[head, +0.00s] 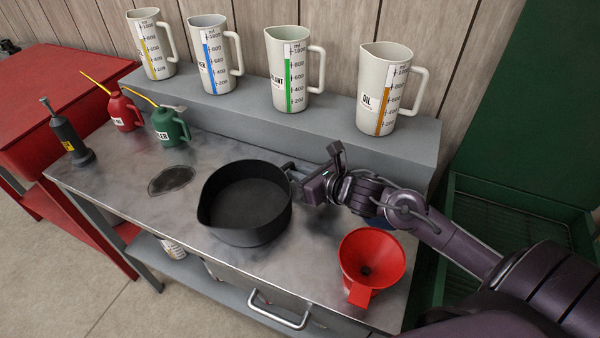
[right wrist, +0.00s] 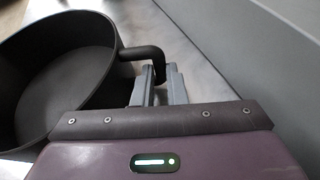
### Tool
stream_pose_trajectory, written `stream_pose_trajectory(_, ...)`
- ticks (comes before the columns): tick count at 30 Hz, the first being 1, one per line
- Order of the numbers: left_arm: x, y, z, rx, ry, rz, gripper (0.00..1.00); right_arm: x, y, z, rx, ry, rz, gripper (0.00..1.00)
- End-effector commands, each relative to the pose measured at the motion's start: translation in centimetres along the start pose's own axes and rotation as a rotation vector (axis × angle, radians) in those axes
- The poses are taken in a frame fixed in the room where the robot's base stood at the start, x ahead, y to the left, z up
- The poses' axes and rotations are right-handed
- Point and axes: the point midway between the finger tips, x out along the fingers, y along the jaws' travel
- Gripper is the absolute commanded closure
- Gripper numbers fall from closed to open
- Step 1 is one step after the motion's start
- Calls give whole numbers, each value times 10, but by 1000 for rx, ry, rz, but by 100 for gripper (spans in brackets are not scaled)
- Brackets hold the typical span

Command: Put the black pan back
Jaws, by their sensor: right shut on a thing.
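The black pan (head: 246,203) is in the middle of the metal workbench, with its pouring lip to the left. In the right wrist view the pan (right wrist: 62,85) fills the left side, and its short handle (right wrist: 142,53) reaches between my fingers. My right gripper (head: 293,176) is shut on the pan's handle, coming in from the right; it also shows in the right wrist view (right wrist: 160,78). I cannot tell whether the pan's base touches the bench. My left gripper is not in view.
A green oil can (head: 169,126), a red oil can (head: 121,110) and a dark pump bottle (head: 70,140) stand farther left. A red funnel (head: 371,259) is at right. Several measuring jugs (head: 292,70) line the shelf (head: 330,125).

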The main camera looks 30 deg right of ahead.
Motion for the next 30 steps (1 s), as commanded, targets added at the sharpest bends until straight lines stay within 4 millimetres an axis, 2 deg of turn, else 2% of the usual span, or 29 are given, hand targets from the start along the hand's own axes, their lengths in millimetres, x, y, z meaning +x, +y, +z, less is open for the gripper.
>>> stream_pose_trajectory(1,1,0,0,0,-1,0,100,0,0,-1,-1,0,0,84)
stream_pose_trajectory(5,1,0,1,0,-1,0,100,0,0,0,0,0,0,67)
stream_pose_trajectory(17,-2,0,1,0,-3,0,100,-3,0,1,1,2,0,66)
stream_pose_trajectory(30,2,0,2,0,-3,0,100,-63,1,0,-1,5,2,66)
